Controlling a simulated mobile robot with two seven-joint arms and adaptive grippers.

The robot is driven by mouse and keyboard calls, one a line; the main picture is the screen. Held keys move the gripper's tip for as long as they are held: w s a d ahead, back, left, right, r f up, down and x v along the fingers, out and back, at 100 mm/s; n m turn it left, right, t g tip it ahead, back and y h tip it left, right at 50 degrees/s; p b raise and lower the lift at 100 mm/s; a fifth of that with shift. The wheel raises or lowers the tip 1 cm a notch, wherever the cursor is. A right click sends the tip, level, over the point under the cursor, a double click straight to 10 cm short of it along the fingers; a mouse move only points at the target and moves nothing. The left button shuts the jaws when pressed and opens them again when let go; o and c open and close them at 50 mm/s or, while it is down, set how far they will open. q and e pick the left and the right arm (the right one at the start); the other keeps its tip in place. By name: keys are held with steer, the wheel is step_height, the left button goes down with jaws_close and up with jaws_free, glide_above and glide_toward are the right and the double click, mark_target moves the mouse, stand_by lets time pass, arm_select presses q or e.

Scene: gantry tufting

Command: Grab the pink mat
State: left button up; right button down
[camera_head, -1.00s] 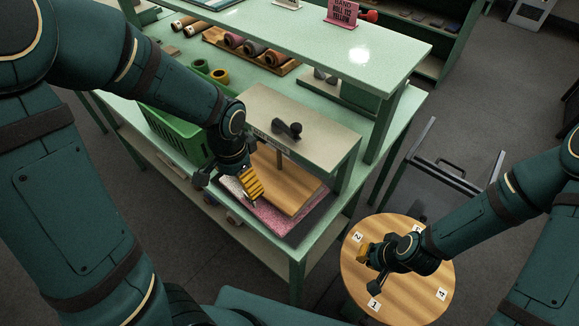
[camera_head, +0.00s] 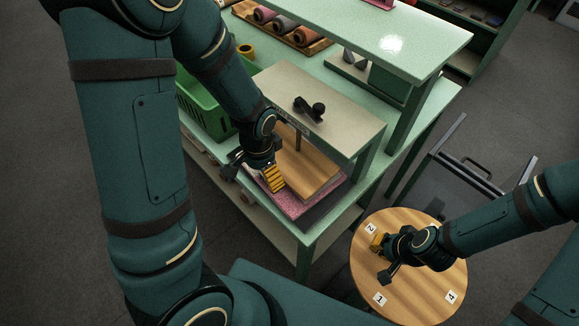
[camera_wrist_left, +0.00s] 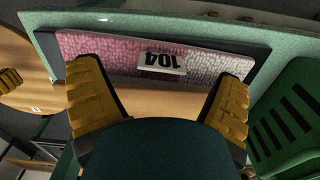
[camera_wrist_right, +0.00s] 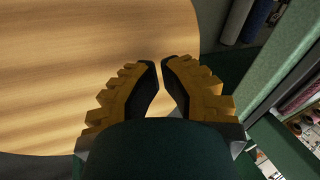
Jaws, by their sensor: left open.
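The pink mat (camera_head: 287,203) lies under a wooden board (camera_head: 312,170) in the press-like stand on the green bench, its near edge sticking out. In the left wrist view the mat (camera_wrist_left: 110,50) shows as a pink strip that turns grey-white to the right, with a white tag reading 104 (camera_wrist_left: 162,64), upside down. My left gripper (camera_head: 273,180) is at the mat's near left edge.
A cream shelf (camera_head: 345,115) with a black handle overhangs the board. A green crate (camera_head: 205,110) stands left of my left gripper. The round wooden table (camera_head: 425,300) bears numbered tags. A dark cart (camera_head: 440,185) stands behind it. Rolls lie in a tray (camera_head: 300,42).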

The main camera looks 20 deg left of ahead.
mark_target(265, 182)
arm_select(q)
steer(key=f, duration=0.4)
steer(key=shift+w+a+f+b, duration=0.1)
steer(key=shift+w+f+b, duration=0.1)
steer(key=shift+b, duration=0.15)
steer(key=c, duration=1.5)
steer(key=shift+o, duration=0.2)
steer(key=shift+r, duration=0.1)
